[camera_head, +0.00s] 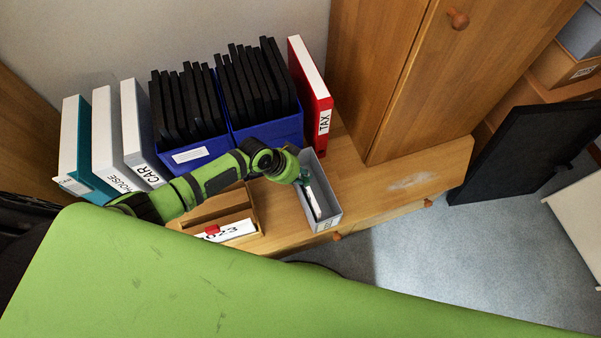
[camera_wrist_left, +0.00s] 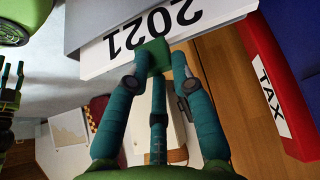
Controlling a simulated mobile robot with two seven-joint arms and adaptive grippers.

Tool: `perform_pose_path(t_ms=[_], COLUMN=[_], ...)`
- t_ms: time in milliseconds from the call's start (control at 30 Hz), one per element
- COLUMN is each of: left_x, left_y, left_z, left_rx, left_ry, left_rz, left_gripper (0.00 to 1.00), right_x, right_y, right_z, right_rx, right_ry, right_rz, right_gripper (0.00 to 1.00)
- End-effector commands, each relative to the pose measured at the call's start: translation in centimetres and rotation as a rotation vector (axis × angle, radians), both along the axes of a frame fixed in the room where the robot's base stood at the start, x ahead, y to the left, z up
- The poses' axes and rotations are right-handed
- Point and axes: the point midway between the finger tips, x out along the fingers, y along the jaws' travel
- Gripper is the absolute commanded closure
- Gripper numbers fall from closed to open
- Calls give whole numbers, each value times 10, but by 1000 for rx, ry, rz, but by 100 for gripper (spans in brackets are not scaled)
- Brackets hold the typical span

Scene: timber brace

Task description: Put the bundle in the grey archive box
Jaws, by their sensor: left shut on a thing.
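A white bundle (camera_wrist_left: 203,37) marked 2021 has a green clip (camera_wrist_left: 153,56) on its edge. My left gripper (camera_wrist_left: 156,70) is shut on the bundle at this clip. In the head view, my left gripper (camera_head: 303,179) is at the grey archive box (camera_head: 334,219), and the bundle (camera_head: 313,203) shows as a white strip within the box's outline. I cannot tell whether it touches the box floor. Part of my right gripper (camera_wrist_left: 12,88) seems to show at the left edge of the wrist view, cut off by the frame.
A wooden tray (camera_head: 254,205) with a 2023 bundle (camera_head: 238,229) and red clip stands left of the box. Blue holders (camera_head: 196,157) with black files and a red TAX binder (camera_head: 312,95) stand behind. The wooden top (camera_head: 400,185) at right is clear.

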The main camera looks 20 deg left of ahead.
Motion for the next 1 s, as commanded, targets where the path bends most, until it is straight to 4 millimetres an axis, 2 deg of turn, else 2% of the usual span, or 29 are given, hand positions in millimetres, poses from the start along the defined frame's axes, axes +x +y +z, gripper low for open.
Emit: perform_pose_path(t_ms=[967,1000], left_x=[1,1], left_y=[0,0], left_z=[1,1], left_rx=[-58,-58], left_ry=[-44,-44], left_rz=[0,0], left_gripper=[100,72], right_x=[0,0], right_y=[0,0], right_z=[-10,-10], right_rx=[-1,-1], right_ry=[0,-1], right_rz=[-1,-1], right_gripper=[60,60])
